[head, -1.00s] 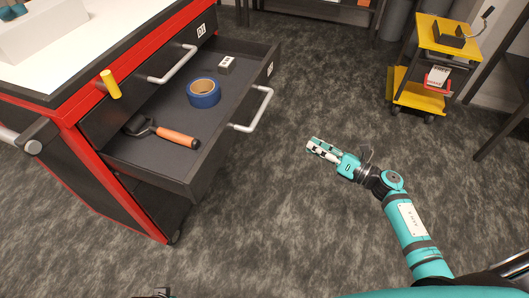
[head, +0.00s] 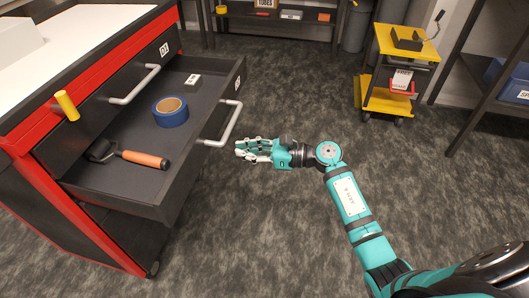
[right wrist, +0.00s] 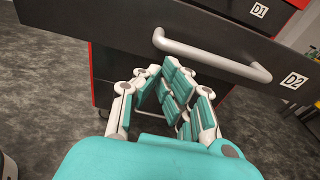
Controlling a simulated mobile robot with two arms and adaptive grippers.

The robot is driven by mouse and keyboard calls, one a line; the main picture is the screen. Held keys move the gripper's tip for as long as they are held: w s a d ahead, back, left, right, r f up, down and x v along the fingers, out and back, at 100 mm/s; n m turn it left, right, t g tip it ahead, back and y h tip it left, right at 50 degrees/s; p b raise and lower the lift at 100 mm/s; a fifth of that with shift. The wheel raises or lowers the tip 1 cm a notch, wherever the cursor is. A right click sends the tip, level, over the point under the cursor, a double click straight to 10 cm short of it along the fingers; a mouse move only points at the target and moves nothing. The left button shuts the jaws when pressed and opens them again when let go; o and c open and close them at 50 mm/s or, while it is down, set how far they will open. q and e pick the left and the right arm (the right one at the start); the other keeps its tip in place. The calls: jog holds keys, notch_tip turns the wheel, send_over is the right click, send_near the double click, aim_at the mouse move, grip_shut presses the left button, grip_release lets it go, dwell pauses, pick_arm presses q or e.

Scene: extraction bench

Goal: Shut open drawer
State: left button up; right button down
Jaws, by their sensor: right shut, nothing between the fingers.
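The open drawer (head: 188,182), labelled D2, sticks out from the red and black cabinet. Its silver bar handle (head: 221,126) is on the front face, and the handle also shows in the right wrist view (right wrist: 210,56). A blue tape roll (head: 170,112), an orange-handled tool (head: 145,159) and a small labelled block (head: 192,80) lie inside. My right gripper (head: 238,148) is shut and empty, just right of the handle in the head view, pointing at the drawer front. In the right wrist view, the fingers (right wrist: 168,88) are below the handle, with no clear contact. My left gripper is out of view.
Drawer D1 (head: 104,98), above D2, is shut. A yellow handle (head: 67,105) stands out from the cabinet's red top edge. A yellow cart (head: 385,99) and a dark shelf (head: 500,75) stand at the right. The grey floor right of the drawer is clear.

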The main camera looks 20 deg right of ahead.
aim_at(152, 139)
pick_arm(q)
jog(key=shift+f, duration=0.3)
pick_arm(e)
jog(key=shift+w+a+r, duration=0.2)
jog(key=shift+w+a, duration=0.4)
jog(key=shift+a, duration=0.35)
